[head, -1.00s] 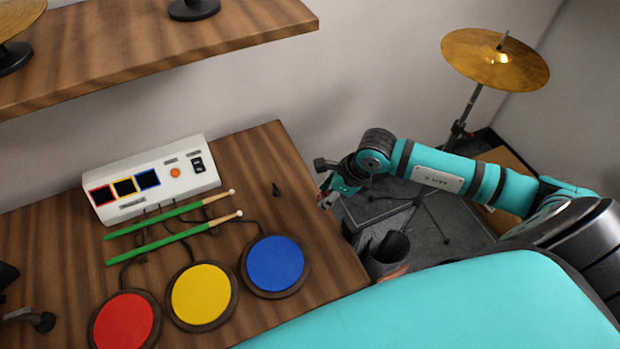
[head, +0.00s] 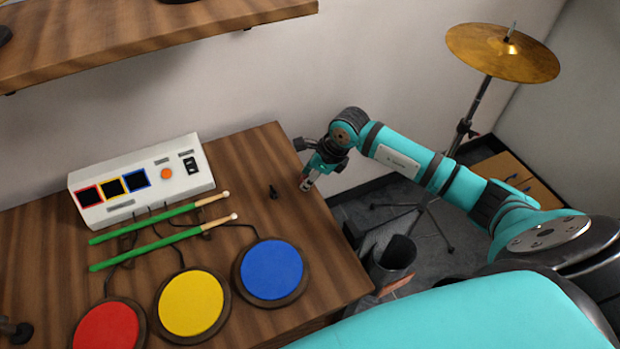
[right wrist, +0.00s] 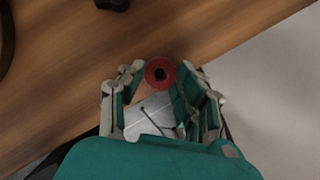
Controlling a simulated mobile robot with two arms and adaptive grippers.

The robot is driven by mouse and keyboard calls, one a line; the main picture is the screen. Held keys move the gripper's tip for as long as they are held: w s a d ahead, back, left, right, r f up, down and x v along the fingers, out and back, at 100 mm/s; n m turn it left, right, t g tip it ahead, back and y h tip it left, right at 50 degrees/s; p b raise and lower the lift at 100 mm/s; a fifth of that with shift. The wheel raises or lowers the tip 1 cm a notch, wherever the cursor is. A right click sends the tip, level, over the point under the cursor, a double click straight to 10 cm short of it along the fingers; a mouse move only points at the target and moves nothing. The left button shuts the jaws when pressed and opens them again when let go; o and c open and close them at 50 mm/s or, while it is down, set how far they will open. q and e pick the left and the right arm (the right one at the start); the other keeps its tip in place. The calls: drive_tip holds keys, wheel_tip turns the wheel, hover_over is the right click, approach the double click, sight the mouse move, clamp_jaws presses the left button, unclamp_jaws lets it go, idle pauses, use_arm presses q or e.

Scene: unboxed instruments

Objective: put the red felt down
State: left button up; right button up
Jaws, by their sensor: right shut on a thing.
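The red felt (right wrist: 160,73) is a small ring with a dark centre hole. My right gripper (right wrist: 161,77) is shut on it and holds it at the fingertips, above the wooden table. In the head view my right gripper (head: 306,186) hangs by the table's right edge, near the back corner, and the felt is too small there to make out clearly. A small black upright piece (head: 273,192) stands on the table just left of this gripper. I cannot make out my left gripper.
The wooden table (head: 325,262) holds a white sound module (head: 140,180), two green drumsticks (head: 160,243), and red (head: 106,327), yellow (head: 191,303) and blue (head: 270,270) pads. A dark object (head: 15,330) is cut off at left. A cymbal (head: 502,52) stands beyond. Bare wood lies around the black piece.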

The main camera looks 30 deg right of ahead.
drive_tip(key=shift+f, duration=0.15)
drive_tip(key=o, duration=0.6)
drive_tip(key=shift+o, duration=0.2)
